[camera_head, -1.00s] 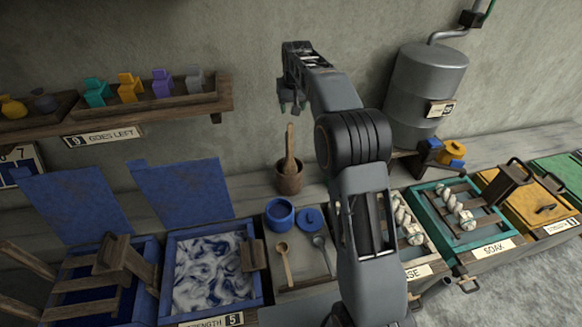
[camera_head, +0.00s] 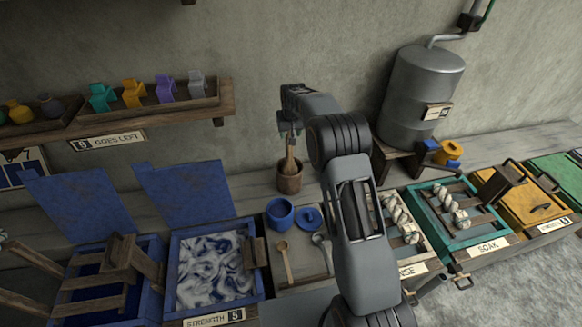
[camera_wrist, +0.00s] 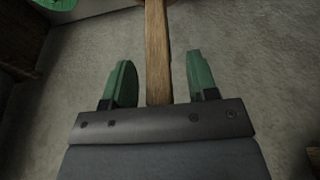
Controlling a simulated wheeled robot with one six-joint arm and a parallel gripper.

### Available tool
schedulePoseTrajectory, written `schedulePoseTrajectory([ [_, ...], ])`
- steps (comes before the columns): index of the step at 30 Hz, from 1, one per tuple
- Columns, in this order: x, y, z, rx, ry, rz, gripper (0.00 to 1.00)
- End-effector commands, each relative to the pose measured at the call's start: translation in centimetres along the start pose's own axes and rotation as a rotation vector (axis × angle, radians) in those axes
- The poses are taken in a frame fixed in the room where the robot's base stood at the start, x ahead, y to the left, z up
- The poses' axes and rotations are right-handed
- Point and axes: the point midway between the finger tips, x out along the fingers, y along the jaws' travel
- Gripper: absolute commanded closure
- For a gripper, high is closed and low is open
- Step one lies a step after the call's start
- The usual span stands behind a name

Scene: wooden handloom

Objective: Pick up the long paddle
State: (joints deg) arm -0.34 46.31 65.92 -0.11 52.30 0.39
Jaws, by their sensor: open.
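The long wooden paddle (camera_head: 290,160) stands upright in a brown pot (camera_head: 289,184) at the back of the bench, against the wall. My gripper (camera_head: 289,130) is at the top of the paddle and hides its upper end in the head view. In the wrist view, the paddle's handle (camera_wrist: 157,45) runs between the two green fingers of my gripper (camera_wrist: 160,65). Gaps show on both sides of the handle, so the fingers are open around it and not closed on it. The paddle's lower end is hidden inside the pot.
A blue jar (camera_head: 280,213), a blue lid (camera_head: 309,218) and two spoons lie in front of the pot. A grey tank (camera_head: 421,98) stands to the right. A wall shelf (camera_head: 150,112) with coloured pieces is at the left. Dye vats line the bench front.

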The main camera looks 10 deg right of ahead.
Motion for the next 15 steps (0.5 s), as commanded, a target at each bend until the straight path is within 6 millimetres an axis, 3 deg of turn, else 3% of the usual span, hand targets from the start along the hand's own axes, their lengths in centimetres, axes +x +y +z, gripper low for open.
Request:
schedulePoseTrajectory([
  [9, 0.38, 0.00, -0.01, 0.000, 0.001, 0.000, 0.48],
  [15, 0.36, 0.00, -0.01, 0.000, 0.001, 0.000, 0.67],
])
